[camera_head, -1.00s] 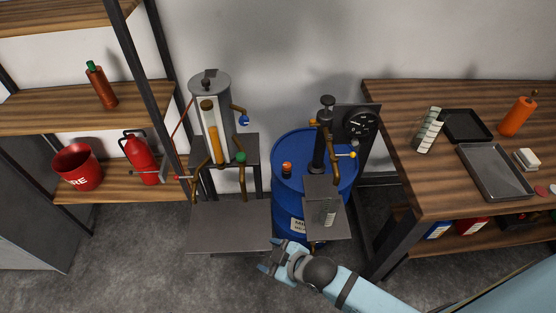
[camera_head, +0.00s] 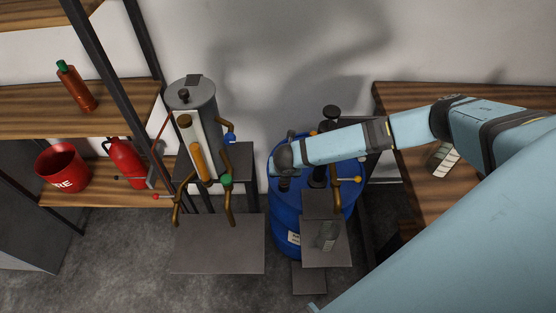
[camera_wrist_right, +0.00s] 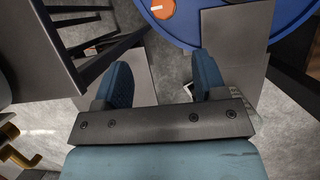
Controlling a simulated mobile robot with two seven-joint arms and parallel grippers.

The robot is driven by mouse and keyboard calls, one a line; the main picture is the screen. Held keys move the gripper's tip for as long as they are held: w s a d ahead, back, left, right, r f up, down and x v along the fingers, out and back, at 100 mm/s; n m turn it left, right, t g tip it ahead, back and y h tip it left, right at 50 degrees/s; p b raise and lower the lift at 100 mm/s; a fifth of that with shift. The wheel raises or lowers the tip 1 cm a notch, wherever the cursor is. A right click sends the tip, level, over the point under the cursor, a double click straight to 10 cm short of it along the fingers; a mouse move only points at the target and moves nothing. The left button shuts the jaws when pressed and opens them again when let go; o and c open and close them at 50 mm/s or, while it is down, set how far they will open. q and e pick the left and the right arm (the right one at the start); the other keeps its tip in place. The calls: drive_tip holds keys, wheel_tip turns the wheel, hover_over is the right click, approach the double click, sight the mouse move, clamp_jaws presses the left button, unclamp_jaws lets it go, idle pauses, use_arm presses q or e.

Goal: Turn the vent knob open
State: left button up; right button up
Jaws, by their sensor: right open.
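No label tells me which knob is the vent knob. On the grey cylinder apparatus (camera_head: 192,98) are a blue knob (camera_head: 230,138), a green knob (camera_head: 226,181) and a red-tipped lever (camera_head: 156,197). A yellow knob (camera_head: 357,180) sticks out beside the blue drum (camera_head: 287,218). An orange round cap (camera_wrist_right: 161,7) on the drum top shows at the upper edge of the right wrist view. My right gripper (camera_wrist_right: 163,80) is open and empty there, with the cap beyond its fingers. In the head view my wrist hides part of the drum top. My left gripper is out of view.
Shelves with a red bucket (camera_head: 62,168) and extinguisher (camera_head: 122,160) are left. A wooden table (camera_head: 420,190) is right, partly covered by my arm.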

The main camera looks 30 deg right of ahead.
drive_tip(key=x, duration=0.9)
drive_tip(key=d+b+x, duration=0.1)
drive_tip(key=x, duration=0.3)
drive_tip(key=shift+w, duration=0.2)
drive_tip(key=c, duration=0.9)
